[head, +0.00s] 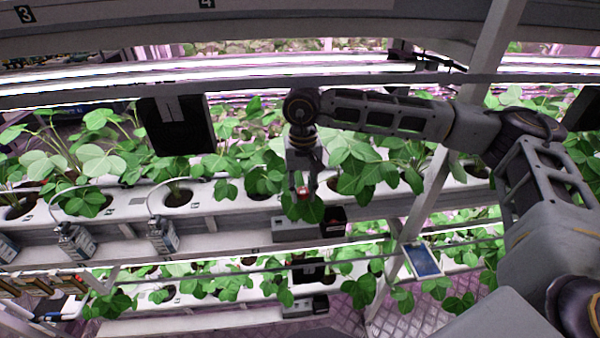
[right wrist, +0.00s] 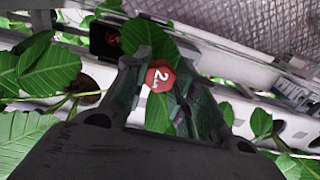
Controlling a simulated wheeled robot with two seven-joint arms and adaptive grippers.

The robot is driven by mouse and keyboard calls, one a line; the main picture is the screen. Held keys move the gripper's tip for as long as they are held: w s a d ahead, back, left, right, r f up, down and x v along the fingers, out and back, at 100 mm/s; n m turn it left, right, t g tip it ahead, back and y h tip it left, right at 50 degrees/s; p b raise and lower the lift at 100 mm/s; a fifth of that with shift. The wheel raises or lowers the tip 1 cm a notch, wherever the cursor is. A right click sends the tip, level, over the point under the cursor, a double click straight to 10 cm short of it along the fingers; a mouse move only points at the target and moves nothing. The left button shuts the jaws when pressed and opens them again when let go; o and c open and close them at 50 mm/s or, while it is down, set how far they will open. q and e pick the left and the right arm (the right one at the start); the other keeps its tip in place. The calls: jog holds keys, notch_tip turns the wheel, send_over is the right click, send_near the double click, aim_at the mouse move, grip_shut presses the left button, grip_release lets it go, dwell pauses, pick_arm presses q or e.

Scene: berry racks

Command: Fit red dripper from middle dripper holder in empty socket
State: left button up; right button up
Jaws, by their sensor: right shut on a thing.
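My right gripper (head: 304,186) is in front of the white planter row, among the leaves. It is shut on the red dripper (head: 301,191), of which only a small spot shows in the head view. In the right wrist view the red dripper (right wrist: 160,76) is a red cap marked "2", between the fingers of the right gripper (right wrist: 158,82). A black dripper holder (head: 333,222) sits on the ledge just below and right of the gripper. It also shows in the right wrist view (right wrist: 105,38), with something red inside. I cannot make out the empty socket. My left gripper is not in view.
Leafy plants grow in holes of the white planter (head: 224,199). Grey units with thin curved tubes (head: 163,236) hang at left. A slanted grey post (head: 428,190) stands right of the gripper. A lower plant row (head: 190,318) runs beneath. Leaves crowd the gripper.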

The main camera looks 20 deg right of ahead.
jog(key=shift+s+a+f+n+p, duration=0.7)
jog(key=shift+s+a+f+p, duration=1.85)
jog(key=shift+a+f, duration=1.75)
jog(key=w+r, duration=0.1)
jog(key=w, duration=0.1)
jog(key=w+d+r+n, duration=0.1)
jog(key=w, duration=0.2)
jog(key=w+r+n, duration=0.1)
jog(key=w, duration=0.1)
jog(key=shift+w+d, duration=0.25)
jog(key=shift+w, duration=0.1)
jog(key=shift+w+d+f+n, duration=0.1)
jog(key=shift+w+d+n, duration=0.2)
jog(key=shift+n, duration=0.35)
jog(key=shift+w+d+n, duration=0.2)
jog(key=shift+d+n, duration=0.1)
jog(key=shift+n, duration=0.35)
jog(key=shift+f, duration=0.25)
